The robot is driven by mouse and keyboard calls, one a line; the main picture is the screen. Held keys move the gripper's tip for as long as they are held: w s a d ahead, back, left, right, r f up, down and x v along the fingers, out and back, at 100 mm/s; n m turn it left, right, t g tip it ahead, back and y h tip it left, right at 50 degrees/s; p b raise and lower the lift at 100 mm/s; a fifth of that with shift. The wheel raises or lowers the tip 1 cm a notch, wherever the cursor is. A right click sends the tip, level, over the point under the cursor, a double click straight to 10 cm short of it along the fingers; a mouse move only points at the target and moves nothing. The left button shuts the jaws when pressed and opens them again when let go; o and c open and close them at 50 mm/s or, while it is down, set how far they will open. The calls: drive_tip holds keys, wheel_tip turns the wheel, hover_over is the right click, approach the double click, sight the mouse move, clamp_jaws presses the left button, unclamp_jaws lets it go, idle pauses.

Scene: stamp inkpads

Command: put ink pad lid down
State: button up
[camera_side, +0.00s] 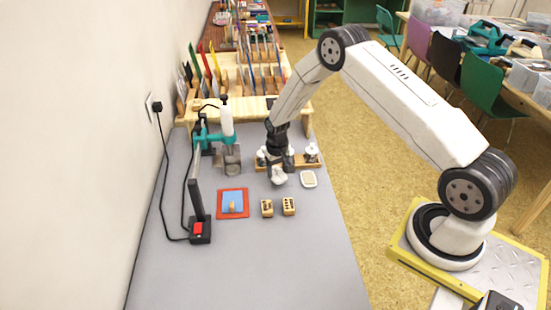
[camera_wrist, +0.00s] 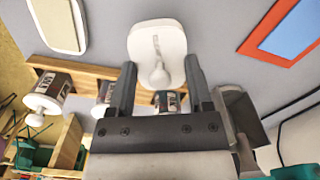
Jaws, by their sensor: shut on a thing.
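My gripper (camera_side: 281,165) is shut on the white ink pad lid (camera_side: 279,176) and holds it by its knob. In the wrist view the lid (camera_wrist: 157,42) shows as a rounded white plate with its knob between the fingers of my gripper (camera_wrist: 158,78). In the side view the lid looks tilted, and I cannot tell how high it is above the table. An ink pad (camera_side: 308,179) with a pale surface and white rim lies on the table just right of the lid. It also shows at the top left of the wrist view (camera_wrist: 60,22).
A wooden rack (camera_side: 262,167) with white-topped jars stands right behind my gripper. A red-framed blue pad (camera_side: 232,192) with a small wooden piece on it lies front left. A teal-and-metal press (camera_side: 228,150) stands left. The front table is clear.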

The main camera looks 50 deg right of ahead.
sight(276, 174)
drive_tip(key=shift+w+f, duration=0.1)
drive_tip(key=shift+w+f, duration=0.15)
drive_tip(key=shift+f, duration=1.55)
drive_tip(key=shift+f, duration=0.2)
drive_tip(key=o, duration=1.2)
drive_tip(key=shift+d+r, duration=0.1)
drive_tip(key=shift+r, duration=0.1)
wheel_tip(276, 174, up, 11)
drive_tip(key=shift+r, duration=0.5)
